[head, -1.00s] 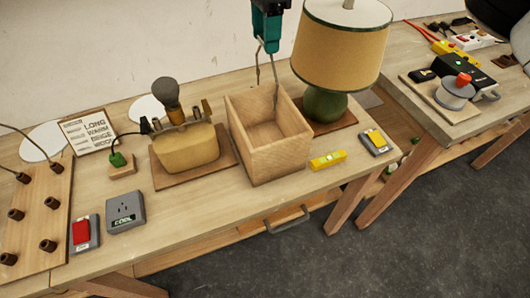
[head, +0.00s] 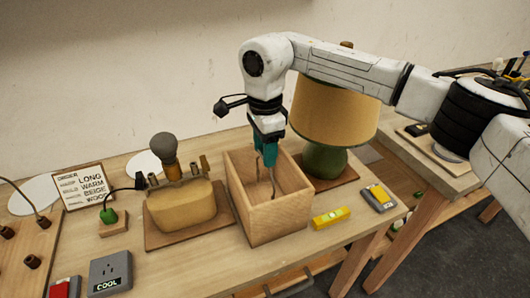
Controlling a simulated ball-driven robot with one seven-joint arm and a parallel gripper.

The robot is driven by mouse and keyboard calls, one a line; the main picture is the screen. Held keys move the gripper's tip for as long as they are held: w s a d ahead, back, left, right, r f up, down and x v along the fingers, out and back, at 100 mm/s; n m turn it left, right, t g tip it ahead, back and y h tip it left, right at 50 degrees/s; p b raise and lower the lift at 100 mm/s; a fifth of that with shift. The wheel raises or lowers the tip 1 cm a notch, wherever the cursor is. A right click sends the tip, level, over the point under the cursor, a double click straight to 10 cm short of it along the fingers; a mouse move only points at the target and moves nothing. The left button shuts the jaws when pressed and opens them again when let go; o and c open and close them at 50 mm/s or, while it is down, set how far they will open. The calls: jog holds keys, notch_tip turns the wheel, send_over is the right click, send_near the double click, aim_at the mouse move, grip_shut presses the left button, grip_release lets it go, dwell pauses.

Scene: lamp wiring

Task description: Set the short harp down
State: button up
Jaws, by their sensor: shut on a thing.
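The short harp (head: 272,180) is a thin, bent metal wire loop. My gripper (head: 268,158), with teal fingers, is shut on its upper part. The harp hangs roughly upright, its lower end inside the opening of a wooden box (head: 272,222) in the head view. I cannot tell whether it touches the box floor. The box is open at the top, and its front wall hides part of the inside.
A green lamp with a tan shade (head: 334,112) stands close behind the box on the right. A beige lamp base with a bulb (head: 180,205) stands to the left.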

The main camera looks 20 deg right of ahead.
jog(key=shift+f, duration=0.75)
jog(key=shift+f, duration=0.6)
jog(key=o, duration=1.2)
jog(key=shift+r, duration=0.1)
notch_tip(320, 180, up, 13)
jog(key=shift+r+b, duration=0.1)
jog(key=shift+b, duration=0.4)
